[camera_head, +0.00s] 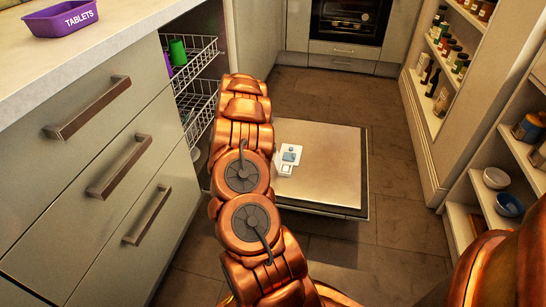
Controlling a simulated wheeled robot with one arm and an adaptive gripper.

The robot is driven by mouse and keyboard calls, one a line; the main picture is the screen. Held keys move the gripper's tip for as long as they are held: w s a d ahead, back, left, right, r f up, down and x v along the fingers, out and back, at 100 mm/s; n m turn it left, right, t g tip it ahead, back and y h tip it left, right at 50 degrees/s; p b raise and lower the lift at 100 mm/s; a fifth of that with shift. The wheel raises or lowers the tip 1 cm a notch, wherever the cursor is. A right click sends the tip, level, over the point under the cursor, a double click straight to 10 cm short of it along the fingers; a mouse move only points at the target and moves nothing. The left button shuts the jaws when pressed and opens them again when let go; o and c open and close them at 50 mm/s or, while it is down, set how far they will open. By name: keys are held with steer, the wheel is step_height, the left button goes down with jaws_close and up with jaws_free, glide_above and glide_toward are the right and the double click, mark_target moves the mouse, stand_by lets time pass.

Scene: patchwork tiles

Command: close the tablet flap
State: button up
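The dishwasher door (335,165) is lowered flat, its metal inner face up. A small white tablet dispenser (292,150) sits on that face, left of its middle. It shows a grey-blue square and a smaller white square piece (286,169) at its near end. I cannot tell which part is the flap or how far it stands open. My copper arm passes just left of the dispenser and covers the door's left part. My gripper is not recognisable in this view; no fingertips show.
Dishwasher racks (197,75) with a green cup (178,52) stand at left behind my arm. A purple TABLETS box (62,17) sits on the counter (110,45). Shelves (430,115) with jars and bowls line the right. Tiled floor (395,150) is clear right of the door.

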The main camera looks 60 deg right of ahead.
mark_target(276, 155)
steer(key=shift+b+x, duration=1.1)
steer(key=shift+x, duration=2.9)
steer(key=shift+d, duration=0.1)
steer(key=shift+r, duration=0.1)
steer(key=shift+c, duration=0.4)
jaws_close()
steer(key=shift+s+r, duration=0.1)
steer(key=shift+s, duration=0.05)
